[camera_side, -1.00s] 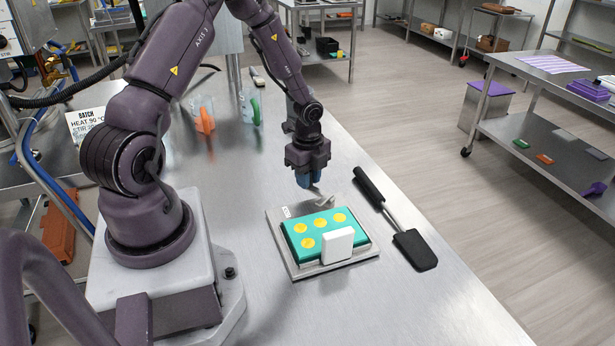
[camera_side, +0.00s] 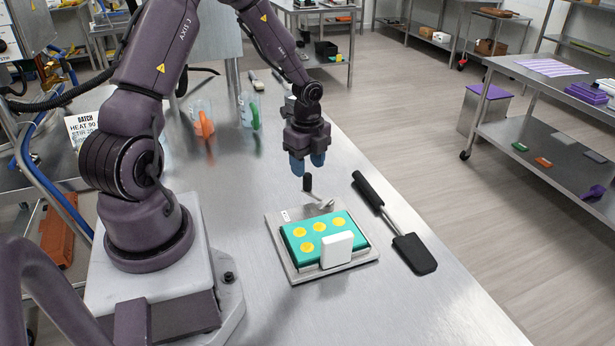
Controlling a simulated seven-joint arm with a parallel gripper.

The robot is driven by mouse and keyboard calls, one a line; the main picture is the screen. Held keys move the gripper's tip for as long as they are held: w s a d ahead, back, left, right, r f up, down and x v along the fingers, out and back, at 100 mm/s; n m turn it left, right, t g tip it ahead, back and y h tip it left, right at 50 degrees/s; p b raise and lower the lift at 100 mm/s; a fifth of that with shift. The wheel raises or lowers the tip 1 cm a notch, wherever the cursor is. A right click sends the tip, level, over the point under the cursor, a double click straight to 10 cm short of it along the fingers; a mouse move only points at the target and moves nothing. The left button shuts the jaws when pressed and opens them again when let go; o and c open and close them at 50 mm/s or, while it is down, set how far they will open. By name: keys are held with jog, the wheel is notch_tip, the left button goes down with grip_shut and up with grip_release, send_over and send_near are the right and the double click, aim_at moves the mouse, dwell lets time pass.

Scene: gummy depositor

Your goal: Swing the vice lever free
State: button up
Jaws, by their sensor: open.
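The vice lever (camera_side: 316,195) is a thin metal arm with a dark upright knob (camera_side: 307,182). It stands at the back edge of a light grey vice plate (camera_side: 285,257), its knob end pointing back and left. The plate holds a teal mould (camera_side: 296,246) with several yellow round fills. A white block (camera_side: 337,249) stands against the mould's front side. My gripper (camera_side: 307,165) points down with blue fingertips, open and empty. It appears just above and behind the knob, apart from it.
A black spatula (camera_side: 395,222) lies on the steel bench right of the vice. Clear jugs with an orange handle (camera_side: 206,125) and a green handle (camera_side: 255,113) stand farther back. The bench (camera_side: 430,308) is bare in front of the vice.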

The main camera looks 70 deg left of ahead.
notch_tip(320, 180, up, 8)
dwell(0.5)
